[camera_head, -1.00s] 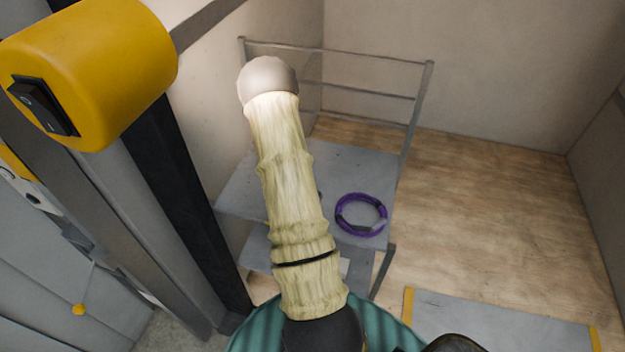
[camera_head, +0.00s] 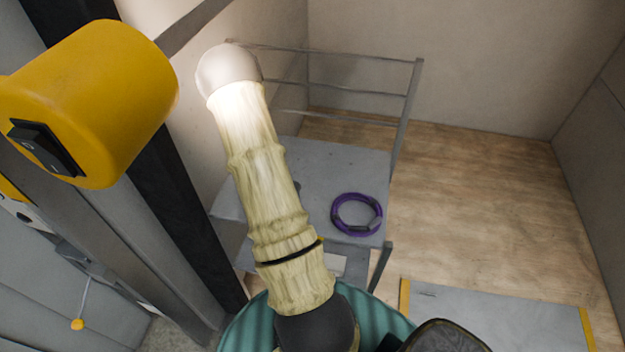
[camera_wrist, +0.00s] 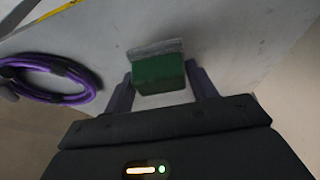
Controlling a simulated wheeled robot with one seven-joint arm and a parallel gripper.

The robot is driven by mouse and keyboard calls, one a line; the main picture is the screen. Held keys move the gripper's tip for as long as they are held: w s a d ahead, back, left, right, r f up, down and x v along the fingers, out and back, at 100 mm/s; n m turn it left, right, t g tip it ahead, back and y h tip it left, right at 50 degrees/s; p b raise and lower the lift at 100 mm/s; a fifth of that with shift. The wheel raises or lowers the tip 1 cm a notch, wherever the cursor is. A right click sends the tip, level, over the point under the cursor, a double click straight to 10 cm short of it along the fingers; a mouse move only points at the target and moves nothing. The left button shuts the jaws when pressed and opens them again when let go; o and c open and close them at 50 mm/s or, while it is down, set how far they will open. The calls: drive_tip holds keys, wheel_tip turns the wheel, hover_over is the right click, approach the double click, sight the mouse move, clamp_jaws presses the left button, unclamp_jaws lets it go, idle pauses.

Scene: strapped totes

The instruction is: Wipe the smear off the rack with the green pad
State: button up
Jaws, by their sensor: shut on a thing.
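The grey rack (camera_head: 345,175) has a flat top shelf and a rail at its back. In the wrist view my gripper (camera_wrist: 160,88) is shut on the green pad (camera_wrist: 158,72), which sits between the two dark fingers. The pad has a grey band along its far edge. The rack's grey surface (camera_wrist: 215,30) shows beyond the pad; I cannot tell whether the pad touches it. In the head view my arm covers part of the shelf, and the gripper and pad are hidden. I cannot make out the smear in either view.
A purple coiled ring (camera_head: 356,214) lies on the rack's shelf, left of the pad in the wrist view (camera_wrist: 45,80). A grey panel with yellow edges (camera_head: 490,315) lies on the wooden floor at right. Walls stand behind and to the right.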

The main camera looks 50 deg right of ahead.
drive_tip(key=shift+w+a+r+p, duration=0.1)
drive_tip(key=shift+r+p, duration=0.15)
drive_tip(key=shift+r, duration=0.25)
drive_tip(key=shift+w+a+r+p, duration=0.1)
drive_tip(key=shift+r+p, duration=0.15)
drive_tip(key=shift+r, duration=0.2)
drive_tip(key=shift+d+r+p, duration=0.1)
drive_tip(key=shift+r+p, duration=0.5)
drive_tip(key=shift+r, duration=0.4)
